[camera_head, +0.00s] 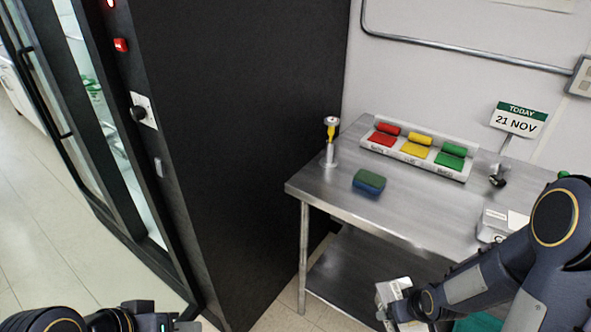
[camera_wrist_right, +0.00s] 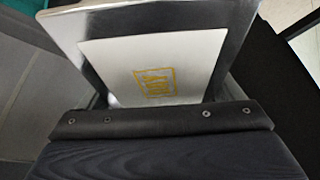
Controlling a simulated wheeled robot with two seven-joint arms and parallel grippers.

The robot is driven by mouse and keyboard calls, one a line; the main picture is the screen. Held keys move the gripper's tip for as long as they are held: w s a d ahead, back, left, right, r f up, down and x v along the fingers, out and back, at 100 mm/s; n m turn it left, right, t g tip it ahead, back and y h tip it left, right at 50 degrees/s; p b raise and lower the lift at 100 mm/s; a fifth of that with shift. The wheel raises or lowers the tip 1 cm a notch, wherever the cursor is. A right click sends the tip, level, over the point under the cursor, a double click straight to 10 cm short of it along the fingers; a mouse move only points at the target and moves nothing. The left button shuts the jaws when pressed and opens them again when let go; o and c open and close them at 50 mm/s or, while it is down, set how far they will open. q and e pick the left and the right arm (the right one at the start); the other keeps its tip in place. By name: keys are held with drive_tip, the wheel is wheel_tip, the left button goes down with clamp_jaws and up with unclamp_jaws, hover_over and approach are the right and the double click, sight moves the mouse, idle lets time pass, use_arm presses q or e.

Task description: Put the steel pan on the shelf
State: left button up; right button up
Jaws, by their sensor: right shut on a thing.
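The steel pan (camera_wrist_right: 222,22), a shiny flat-faced thing with a white panel bearing a yellow mark, fills the upper middle of the right wrist view. My right gripper (camera_wrist_right: 160,122) is shut on it. In the head view my right gripper (camera_head: 398,303) is low at the table's front, with a small pale piece of the held thing (camera_head: 391,289) showing; the rest is hidden. A lower steel shelf (camera_head: 350,275) lies under the table, left of this gripper. My left gripper (camera_head: 165,322) is only partly in view at the bottom left, its fingers unclear.
The steel table (camera_head: 420,208) carries a green-and-blue sponge (camera_head: 369,182), a stand with a yellow item (camera_head: 330,140) and a tray of coloured cloths (camera_head: 418,150). A pale box (camera_head: 493,225) stands near my right arm. A tall black panel (camera_head: 240,130) stands left.

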drive_tip(key=a+f+m, duration=0.3)
drive_tip(key=f, duration=0.7)
drive_tip(key=shift+w+a+f+t+h, duration=0.2)
drive_tip(key=shift+w+a+t+h, duration=0.1)
drive_tip(key=shift+a+h, duration=0.1)
drive_tip(key=shift+r, duration=0.1)
